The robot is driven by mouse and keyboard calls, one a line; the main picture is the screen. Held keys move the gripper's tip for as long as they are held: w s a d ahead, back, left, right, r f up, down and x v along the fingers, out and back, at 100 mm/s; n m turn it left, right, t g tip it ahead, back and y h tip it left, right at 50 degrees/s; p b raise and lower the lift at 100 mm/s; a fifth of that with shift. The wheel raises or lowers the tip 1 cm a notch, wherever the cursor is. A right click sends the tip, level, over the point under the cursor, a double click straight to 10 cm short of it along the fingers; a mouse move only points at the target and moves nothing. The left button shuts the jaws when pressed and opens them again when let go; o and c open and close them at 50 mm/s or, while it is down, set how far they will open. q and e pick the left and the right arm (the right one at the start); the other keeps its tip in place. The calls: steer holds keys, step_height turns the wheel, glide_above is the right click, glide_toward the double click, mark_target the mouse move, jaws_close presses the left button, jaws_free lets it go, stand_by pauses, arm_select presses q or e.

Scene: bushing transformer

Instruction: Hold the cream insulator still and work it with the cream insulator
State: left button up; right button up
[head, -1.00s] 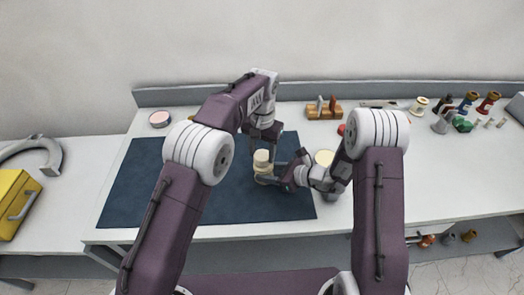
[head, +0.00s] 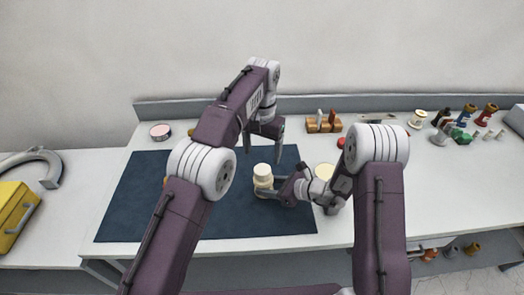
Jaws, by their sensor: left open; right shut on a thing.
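A cream insulator (head: 263,176) stands upright over the dark blue mat (head: 150,205). It has a narrower upper part and a wider lower part; I cannot tell whether these are two stacked pieces. My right gripper (head: 264,191) comes in from the right and is shut on its lower part. My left gripper (head: 263,147) is open and empty, above and behind the insulator and apart from it. Another cream round piece (head: 326,171) shows to the right, partly hidden by my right arm.
A wooden block with tools (head: 323,122) stands at the back. A pink-topped round tin (head: 160,131) is at the back left. Several coloured bushings and a green piece (head: 462,136) stand at the right. A yellow box (head: 15,212) is at far left. The mat's left part looks mostly clear.

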arm_select(q)
steer(key=shift+r, duration=0.4)
arm_select(e)
steer(key=o, duration=1.1)
steer(key=v, duration=1.2)
arm_select(q)
steer(key=shift+a, duration=0.1)
arm_select(e)
steer(key=shift+a, duration=0.1)
